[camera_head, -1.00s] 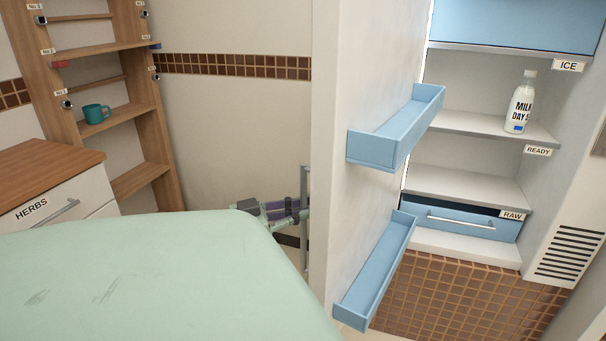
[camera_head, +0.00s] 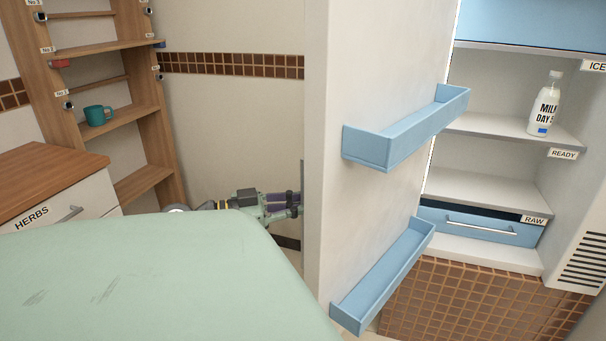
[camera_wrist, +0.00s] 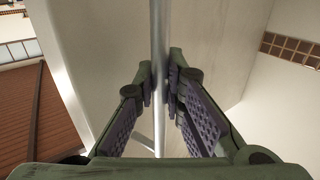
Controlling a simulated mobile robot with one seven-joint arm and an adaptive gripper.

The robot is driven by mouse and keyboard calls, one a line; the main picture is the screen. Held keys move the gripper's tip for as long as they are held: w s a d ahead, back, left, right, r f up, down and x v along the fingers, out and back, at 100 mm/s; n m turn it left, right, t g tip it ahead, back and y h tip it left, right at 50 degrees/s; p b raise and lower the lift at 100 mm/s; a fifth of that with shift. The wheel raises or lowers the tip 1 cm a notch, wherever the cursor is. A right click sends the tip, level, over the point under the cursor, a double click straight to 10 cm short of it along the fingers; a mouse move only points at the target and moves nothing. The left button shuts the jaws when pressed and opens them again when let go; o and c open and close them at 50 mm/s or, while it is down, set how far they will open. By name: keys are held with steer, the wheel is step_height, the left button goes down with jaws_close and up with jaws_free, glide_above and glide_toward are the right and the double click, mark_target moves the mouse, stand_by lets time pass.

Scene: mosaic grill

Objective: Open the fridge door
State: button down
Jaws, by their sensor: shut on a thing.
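The fridge door (camera_head: 375,75) stands open, swung out toward me, with its edge facing me and two blue door shelves on its inner side. The fridge interior (camera_head: 490,150) shows at the right. My gripper (camera_head: 298,203) is at the door's outer side, at the left, partly hidden behind the green surface and the door edge. In the wrist view my gripper (camera_wrist: 160,88) is shut on the vertical metal door handle (camera_wrist: 158,35), one finger on each side of the bar.
A milk bottle (camera_head: 545,103) stands on the READY shelf. A blue RAW drawer (camera_head: 480,228) is below. A wooden shelf unit (camera_head: 150,120) with a teal mug (camera_head: 98,115) and a HERBS drawer (camera_head: 60,210) are at the left. A pale green surface (camera_head: 150,280) fills the front.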

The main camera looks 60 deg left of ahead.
steer(key=shift+w, duration=0.1)
steer(key=c, duration=1.7)
jaws_free()
steer(key=shift+o, duration=0.2)
steer(key=s+a, duration=0.2)
steer(key=s, duration=1)
steer(key=shift+a, duration=0.1)
